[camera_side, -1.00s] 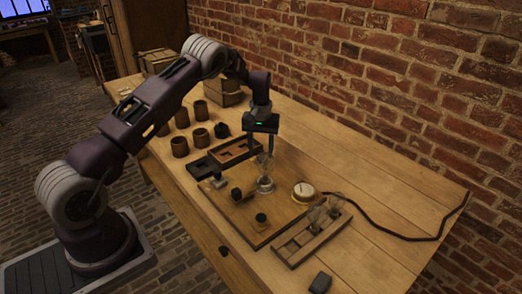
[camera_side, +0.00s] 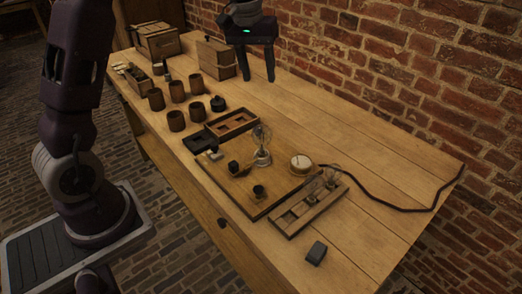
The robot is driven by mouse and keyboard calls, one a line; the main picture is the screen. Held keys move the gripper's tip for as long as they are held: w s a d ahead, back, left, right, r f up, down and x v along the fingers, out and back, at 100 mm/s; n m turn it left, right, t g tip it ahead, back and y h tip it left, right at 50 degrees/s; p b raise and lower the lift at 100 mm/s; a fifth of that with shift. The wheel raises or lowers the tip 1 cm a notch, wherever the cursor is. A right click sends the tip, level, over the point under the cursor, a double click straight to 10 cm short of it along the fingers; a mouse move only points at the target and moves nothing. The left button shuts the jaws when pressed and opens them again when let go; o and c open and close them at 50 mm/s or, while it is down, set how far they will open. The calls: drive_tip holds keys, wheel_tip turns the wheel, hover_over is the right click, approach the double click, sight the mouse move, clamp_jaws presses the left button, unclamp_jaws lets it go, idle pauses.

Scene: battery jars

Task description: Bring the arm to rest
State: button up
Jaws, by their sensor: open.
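My gripper (camera_side: 258,77) is at the top middle of the side view, raised above the back part of the table (camera_side: 375,225). Its two fingers point down and stand apart, with nothing between them. It is well clear of the glass bulb-like piece (camera_side: 262,146), which stands upright on the wooden board (camera_side: 225,176). My arm is raised, and its upper part runs out of the picture at the top.
Several brown jars (camera_side: 176,121) and a dark round piece (camera_side: 218,103) stand left of the board. Wooden boxes (camera_side: 216,58) stand behind. A dial (camera_side: 300,162) with a black cable (camera_side: 400,208), a slotted tray (camera_side: 293,218) and a dark block (camera_side: 316,252) lie at right.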

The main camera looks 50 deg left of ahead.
drive_tip(key=s+d+r+m+t, duration=0.25)
drive_tip(key=s+d+r, duration=0.5)
drive_tip(key=s, duration=0.45)
drive_tip(key=s+d+f+m, duration=0.1)
drive_tip(key=s+d+m, duration=0.1)
drive_tip(key=s, duration=0.6)
drive_tip(key=s+d+f+m+t, duration=0.1)
drive_tip(key=s+d+m, duration=0.1)
drive_tip(key=s, duration=0.7)
drive_tip(key=shift+s+d+f, duration=0.2)
drive_tip(key=shift+d+f, duration=0.1)
